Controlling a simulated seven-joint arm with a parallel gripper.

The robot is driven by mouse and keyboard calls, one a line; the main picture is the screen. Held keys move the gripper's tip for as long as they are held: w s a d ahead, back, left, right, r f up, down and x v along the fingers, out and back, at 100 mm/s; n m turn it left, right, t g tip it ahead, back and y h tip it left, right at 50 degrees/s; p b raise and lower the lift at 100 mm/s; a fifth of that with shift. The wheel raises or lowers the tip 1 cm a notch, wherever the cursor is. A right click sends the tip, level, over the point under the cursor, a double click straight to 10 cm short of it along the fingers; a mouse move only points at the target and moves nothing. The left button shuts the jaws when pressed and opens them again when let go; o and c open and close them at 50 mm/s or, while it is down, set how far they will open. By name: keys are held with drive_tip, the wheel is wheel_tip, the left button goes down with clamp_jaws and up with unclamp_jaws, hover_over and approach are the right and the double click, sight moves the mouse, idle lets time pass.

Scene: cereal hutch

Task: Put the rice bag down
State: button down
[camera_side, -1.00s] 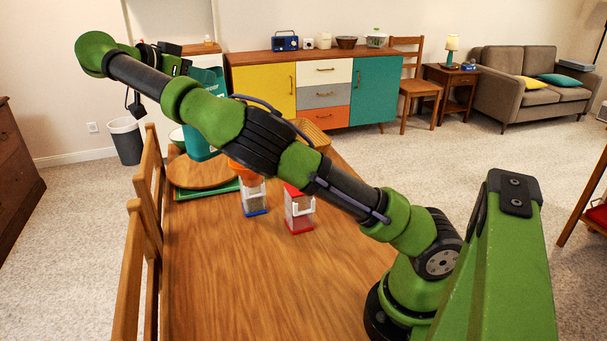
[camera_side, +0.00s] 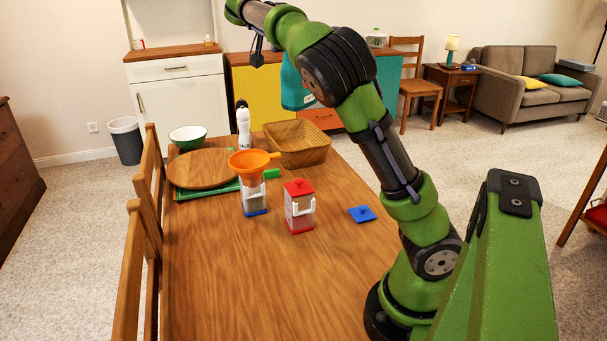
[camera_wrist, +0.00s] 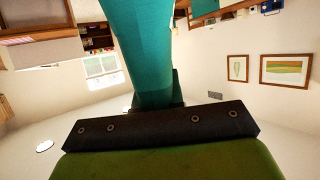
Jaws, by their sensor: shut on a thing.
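The teal rice bag (camera_side: 293,88) hangs in the air beyond the far end of the table as seen in the side view, partly behind my arm. It also fills the upper middle of the wrist view (camera_wrist: 148,45). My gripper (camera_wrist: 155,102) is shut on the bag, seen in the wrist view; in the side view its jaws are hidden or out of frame. The wooden table (camera_side: 250,285) lies below, and the bag appears clear of it.
On the table stand a red-lidded container (camera_side: 299,208), another container (camera_side: 254,198) under an orange funnel (camera_side: 248,160), a blue lid (camera_side: 362,214), a wicker basket (camera_side: 297,145), a white bottle (camera_side: 243,128), a round board (camera_side: 203,168) and a green bowl (camera_side: 187,137). The front tabletop is clear.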

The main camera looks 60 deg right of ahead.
drive_tip(key=s+d+f+n+t, duration=0.2)
drive_tip(key=s+d+f, duration=0.5)
drive_tip(key=d, duration=0.1)
wheel_tip(320, 180, down, 21)
drive_tip(key=shift+d, duration=0.15)
idle(0.5)
drive_tip(key=shift+f, duration=0.15)
drive_tip(key=shift+f, duration=0.15)
drive_tip(key=c, duration=1.3)
unclamp_jaws()
drive_tip(key=shift+o, duration=0.2)
